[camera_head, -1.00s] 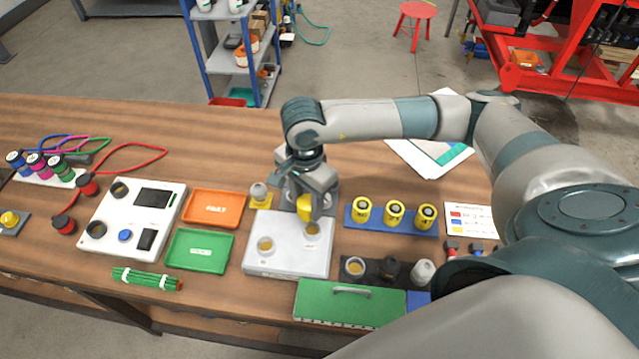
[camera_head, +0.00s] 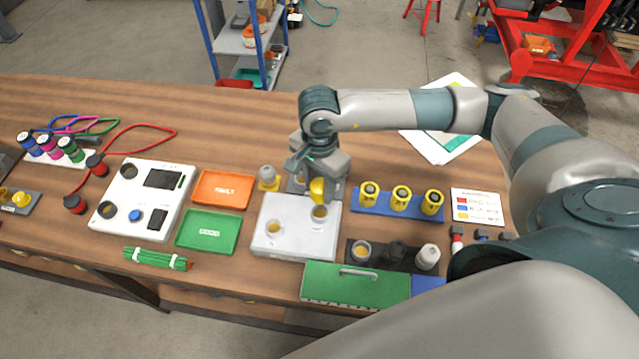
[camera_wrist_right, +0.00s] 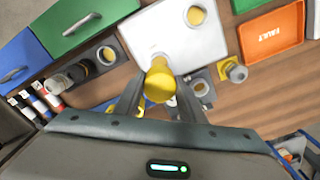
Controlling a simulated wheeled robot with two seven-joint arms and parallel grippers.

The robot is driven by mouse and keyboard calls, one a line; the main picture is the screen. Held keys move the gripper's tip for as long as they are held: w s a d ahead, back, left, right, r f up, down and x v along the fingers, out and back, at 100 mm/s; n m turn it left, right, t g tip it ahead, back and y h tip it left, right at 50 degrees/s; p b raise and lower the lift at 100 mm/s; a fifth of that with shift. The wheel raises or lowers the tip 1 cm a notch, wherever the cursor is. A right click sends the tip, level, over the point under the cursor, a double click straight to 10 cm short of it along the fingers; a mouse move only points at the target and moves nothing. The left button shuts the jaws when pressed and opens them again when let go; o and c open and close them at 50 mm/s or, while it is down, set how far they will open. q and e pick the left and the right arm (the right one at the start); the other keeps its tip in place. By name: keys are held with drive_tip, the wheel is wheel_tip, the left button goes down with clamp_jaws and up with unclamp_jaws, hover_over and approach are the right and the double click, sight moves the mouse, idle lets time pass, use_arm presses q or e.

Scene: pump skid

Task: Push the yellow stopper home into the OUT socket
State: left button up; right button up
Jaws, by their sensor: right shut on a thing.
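My right gripper (camera_head: 318,178) is shut on the yellow stopper (camera_head: 318,190), pointing down over the back right part of the white block (camera_head: 290,250). The block has two round sockets, a right one (camera_head: 319,213) and a front left one (camera_head: 273,227). Their labels are too small to read, so I cannot tell which is OUT. The stopper is close to the right socket; I cannot tell whether it touches it. In the right wrist view the stopper (camera_wrist_right: 158,82) sits between both fingers and hides that socket, while the other socket (camera_wrist_right: 196,15) is visible. My left gripper is not in view.
Left of the block are an orange tray (camera_head: 223,189) and a green tray (camera_head: 207,232). A grey-topped plug (camera_head: 268,178) stands behind the block. A blue rack of yellow parts (camera_head: 398,201) is to the right. A green box with a handle (camera_head: 356,288) is in front.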

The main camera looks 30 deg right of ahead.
drive_tip(key=shift+f+b, duration=0.9)
drive_tip(key=shift+f, duration=1.55)
drive_tip(key=shift+r, duration=0.2)
drive_tip(key=shift+b, duration=0.85)
drive_tip(key=shift+f+b, duration=1.75)
drive_tip(key=shift+b, duration=0.35)
drive_tip(key=o, duration=1.2)
drive_tip(key=shift+o, duration=0.2)
drive_tip(key=shift+r, duration=0.15)
